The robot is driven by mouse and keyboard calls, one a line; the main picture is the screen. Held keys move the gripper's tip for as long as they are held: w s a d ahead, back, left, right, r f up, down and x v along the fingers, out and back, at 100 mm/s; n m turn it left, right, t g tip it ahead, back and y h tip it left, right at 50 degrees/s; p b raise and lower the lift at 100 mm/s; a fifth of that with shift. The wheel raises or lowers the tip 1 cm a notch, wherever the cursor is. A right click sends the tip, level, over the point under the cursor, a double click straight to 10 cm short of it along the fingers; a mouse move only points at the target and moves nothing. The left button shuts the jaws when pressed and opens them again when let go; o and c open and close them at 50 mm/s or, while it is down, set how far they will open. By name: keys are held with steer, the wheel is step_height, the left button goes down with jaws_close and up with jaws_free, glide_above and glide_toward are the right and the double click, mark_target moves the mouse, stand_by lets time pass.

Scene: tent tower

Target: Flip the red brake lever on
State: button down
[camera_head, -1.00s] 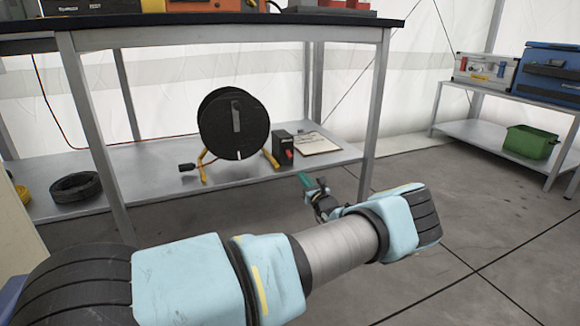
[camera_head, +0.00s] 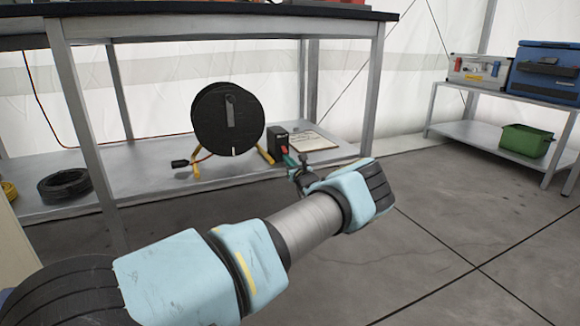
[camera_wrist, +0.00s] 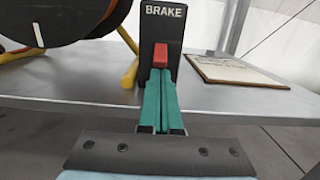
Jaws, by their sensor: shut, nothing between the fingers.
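The red brake lever (camera_wrist: 160,56) is on the front of a black box (camera_wrist: 161,24) marked "BRAKE", seen in the wrist view. The black box also shows in the head view (camera_head: 275,139), on the lower shelf beside the black reel. My gripper (camera_wrist: 158,78) has green fingers, shut with nothing between them. Its tips are right at the lower end of the red lever in the wrist view; I cannot tell whether they touch it. In the head view my gripper (camera_head: 292,160) is in front of the box and partly covers it.
A black cable reel (camera_head: 228,119) on a yellow stand is left of the box. A clipboard (camera_wrist: 230,70) lies right of it. The shelf (camera_head: 130,180) sits under a dark tabletop (camera_head: 200,22); a table leg (camera_head: 375,90) stands to the right.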

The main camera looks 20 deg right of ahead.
steer(key=shift+r+p, duration=0.2)
steer(key=shift+p, duration=0.15)
steer(key=shift+g+p, duration=0.3)
steer(key=shift+p, duration=0.35)
